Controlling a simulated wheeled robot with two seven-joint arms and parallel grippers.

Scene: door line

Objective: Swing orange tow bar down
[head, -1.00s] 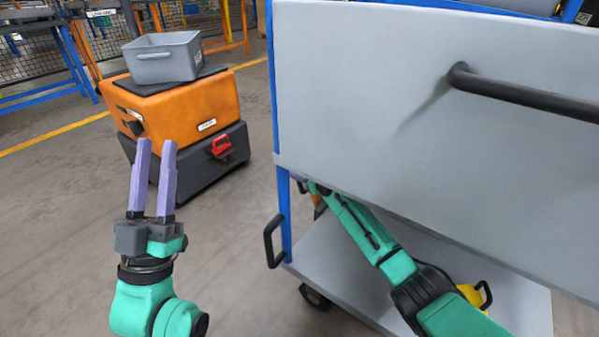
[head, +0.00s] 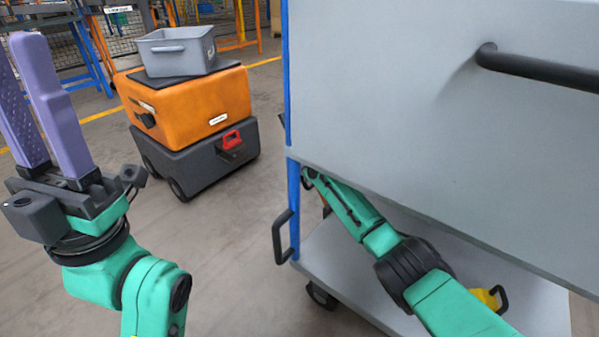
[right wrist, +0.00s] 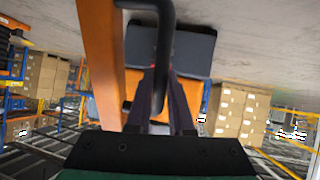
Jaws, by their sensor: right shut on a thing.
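The orange tow bar (right wrist: 101,60) runs down the left of the right wrist view, with a black handle (right wrist: 166,25) beside it. My right gripper (right wrist: 163,78) is shut on the black handle; the exact contact is partly hidden. In the head view my right arm reaches under the cart's grey panel, so this gripper and most of the bar are hidden there. My left gripper (head: 36,62) is open and empty, raised at the far left, pointing up, away from the bar.
A grey cart with a large panel (head: 430,100), black handle bar (head: 540,68) and lower shelf (head: 400,285) fills the right. An orange and dark grey wheeled vehicle (head: 190,108) carrying a grey bin (head: 180,55) stands at the back left. Clear floor lies between them.

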